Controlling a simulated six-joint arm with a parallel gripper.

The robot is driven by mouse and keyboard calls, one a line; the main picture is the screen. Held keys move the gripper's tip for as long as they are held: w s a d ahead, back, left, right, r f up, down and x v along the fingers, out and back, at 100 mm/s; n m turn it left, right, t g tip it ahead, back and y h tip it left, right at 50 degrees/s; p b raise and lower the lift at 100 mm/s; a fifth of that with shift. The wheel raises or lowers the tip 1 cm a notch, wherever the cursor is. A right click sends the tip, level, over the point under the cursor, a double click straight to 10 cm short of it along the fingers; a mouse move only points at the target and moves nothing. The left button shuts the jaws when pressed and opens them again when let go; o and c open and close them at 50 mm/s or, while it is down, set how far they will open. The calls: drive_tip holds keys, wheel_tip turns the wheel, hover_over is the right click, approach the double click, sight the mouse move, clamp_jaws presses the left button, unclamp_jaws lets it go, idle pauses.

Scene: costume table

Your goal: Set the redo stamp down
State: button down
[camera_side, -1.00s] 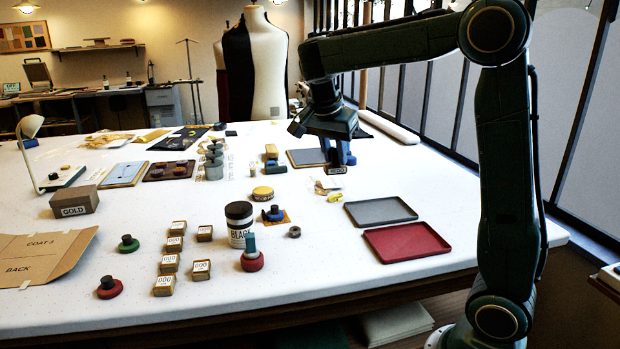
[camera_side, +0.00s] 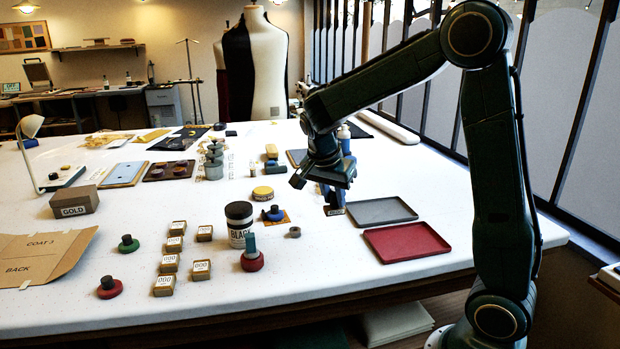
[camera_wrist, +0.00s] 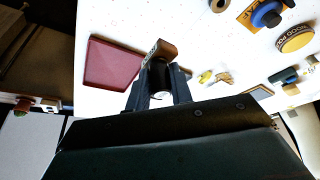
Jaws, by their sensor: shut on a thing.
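The redo stamp (camera_side: 335,211) is held in my gripper (camera_side: 333,196), its small light label facing the side camera. It is just left of the grey tray (camera_side: 385,210), low near the white table; whether it touches the table I cannot tell. In the wrist view the stamp (camera_wrist: 163,48) is a brown block at the tips of my gripper (camera_wrist: 160,82), whose fingers are shut on it. The red tray (camera_side: 408,243) lies in front of the grey one; in the wrist view the red tray (camera_wrist: 112,63) is left of the stamp.
A red-based stamp (camera_side: 251,259) is in front of the jar. Small yellow items (camera_wrist: 205,76) lie near my gripper.

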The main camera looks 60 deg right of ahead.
sight(331, 209)
wheel_tip(331, 209, down, 6)
drive_tip(key=shift+r, duration=0.15)
drive_tip(key=shift+f, duration=2.1)
drive_tip(key=shift+f, duration=0.15)
drive_tip(key=c, duration=1.2)
unclamp_jaws()
drive_tip(key=shift+c, duration=0.2)
drive_tip(key=v, duration=1.2)
drive_tip(key=shift+a, duration=0.1)
